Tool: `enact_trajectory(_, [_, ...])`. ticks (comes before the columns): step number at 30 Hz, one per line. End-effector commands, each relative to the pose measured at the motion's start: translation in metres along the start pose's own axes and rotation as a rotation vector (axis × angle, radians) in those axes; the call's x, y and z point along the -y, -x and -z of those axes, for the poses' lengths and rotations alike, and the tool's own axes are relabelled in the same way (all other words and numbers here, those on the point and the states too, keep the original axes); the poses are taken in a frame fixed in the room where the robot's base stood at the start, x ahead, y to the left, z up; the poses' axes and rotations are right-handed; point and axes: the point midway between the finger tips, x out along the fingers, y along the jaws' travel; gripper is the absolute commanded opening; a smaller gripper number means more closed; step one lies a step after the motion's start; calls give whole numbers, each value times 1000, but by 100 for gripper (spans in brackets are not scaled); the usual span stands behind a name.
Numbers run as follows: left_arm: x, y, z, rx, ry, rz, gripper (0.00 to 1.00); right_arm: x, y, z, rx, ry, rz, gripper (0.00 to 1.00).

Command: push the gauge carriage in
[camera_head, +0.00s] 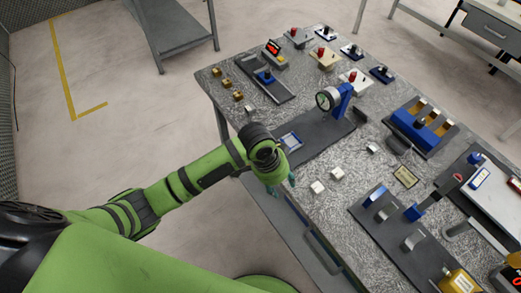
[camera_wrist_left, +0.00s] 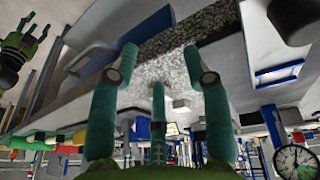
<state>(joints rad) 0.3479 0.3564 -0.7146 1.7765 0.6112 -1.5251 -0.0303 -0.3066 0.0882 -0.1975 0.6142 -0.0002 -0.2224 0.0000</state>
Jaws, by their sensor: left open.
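A round white dial gauge (camera_head: 327,98) stands on a blue bracket (camera_head: 343,100) at the far end of a dark flat track (camera_head: 325,133). I cannot tell which part is the carriage. The dial (camera_wrist_left: 296,162) also shows there. A green hand (camera_wrist_left: 22,45) at upper left looks like my right gripper.
A slide fixture (camera_head: 265,77) and brass blocks (camera_head: 238,96) are left of the track. A blue fixture (camera_head: 415,127) stands to the right. Open floor lies left of the table.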

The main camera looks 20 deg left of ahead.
Motion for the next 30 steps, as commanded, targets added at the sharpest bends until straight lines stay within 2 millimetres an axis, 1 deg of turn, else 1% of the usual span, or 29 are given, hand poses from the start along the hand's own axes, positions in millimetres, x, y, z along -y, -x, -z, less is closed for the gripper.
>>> enact_trajectory(1, [12,11,8,25,-34,15,48,0,2,3,-5,0,0,48])
enact_trajectory(3, [27,25,14,74,-75,25,48,0,4,7,-11,0,0,48])
enact_trajectory(6, [51,46,17,151,-112,45,48,1,7,10,-17,-1,2,48])
enact_trajectory(9, [71,65,18,211,-124,61,48,4,8,12,-19,-2,5,48])
enact_trajectory(12, [86,80,17,251,-125,74,48,7,9,12,-20,-3,9,48])
enact_trajectory(15, [94,88,16,275,-123,79,48,10,10,13,-21,-4,13,48])
enact_trajectory(17, [96,87,15,281,-121,80,48,11,12,14,-21,-3,14,48])
enact_trajectory(19, [96,81,13,285,-120,78,48,11,14,14,-21,-3,15,48])
enact_trajectory(27, [100,42,2,283,-121,78,48,9,26,14,-20,-1,12,48])
enact_trajectory(30, [101,31,0,281,-122,80,48,7,28,13,-19,0,10,48])
